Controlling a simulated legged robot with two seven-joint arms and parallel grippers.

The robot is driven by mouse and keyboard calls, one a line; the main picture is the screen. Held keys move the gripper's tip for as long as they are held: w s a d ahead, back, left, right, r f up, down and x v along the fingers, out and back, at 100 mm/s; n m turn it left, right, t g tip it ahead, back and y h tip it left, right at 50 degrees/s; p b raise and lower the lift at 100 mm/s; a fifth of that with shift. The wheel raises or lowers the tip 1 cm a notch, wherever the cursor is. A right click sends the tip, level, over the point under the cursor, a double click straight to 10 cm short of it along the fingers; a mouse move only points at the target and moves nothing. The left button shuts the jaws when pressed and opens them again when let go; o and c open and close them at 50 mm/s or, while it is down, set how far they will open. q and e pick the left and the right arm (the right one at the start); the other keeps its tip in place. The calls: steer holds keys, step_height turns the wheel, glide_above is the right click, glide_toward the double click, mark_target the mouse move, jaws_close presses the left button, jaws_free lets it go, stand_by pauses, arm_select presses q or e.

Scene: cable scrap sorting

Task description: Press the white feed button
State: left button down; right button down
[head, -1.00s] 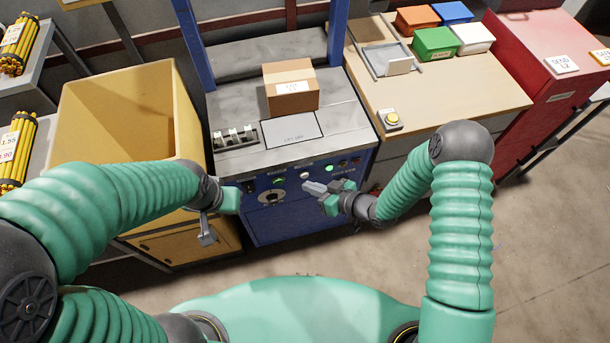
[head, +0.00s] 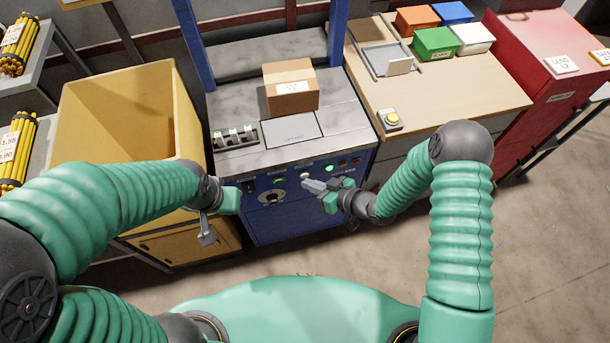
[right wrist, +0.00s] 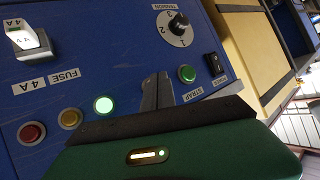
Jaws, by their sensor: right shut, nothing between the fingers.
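The white feed button (head: 304,175) is on the blue front panel (head: 300,215) of the strapping machine, between a green button (head: 280,181) and a lit green lamp (head: 329,168). My right gripper (head: 307,184) is shut and empty, its fingertips just below and in front of the white button. Whether they touch it I cannot tell. In the right wrist view the shut fingers (right wrist: 157,90) point at the panel between the lit green lamp (right wrist: 104,105) and the green button (right wrist: 187,73), and hide the white button. My left gripper (head: 208,228) hangs near the machine's left front corner; its jaws are unclear.
A cardboard box (head: 291,88) sits on the machine's grey top. A yellow bin (head: 185,120) stands left, a wooden bench (head: 460,95) right.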

steer(key=shift+w+a, duration=0.15)
steer(key=shift+w, duration=0.3)
stand_by(0.7)
steer(key=shift+s, duration=0.15)
steer(key=shift+s+d, duration=0.25)
steer(key=shift+s, duration=0.45)
steer(key=s, duration=0.1)
steer(key=s+d, duration=0.1)
steer(key=s, duration=0.1)
steer(key=s+p, duration=0.1)
steer(key=shift+s+d, duration=0.3)
steer(key=shift+s, duration=0.1)
stand_by(0.4)
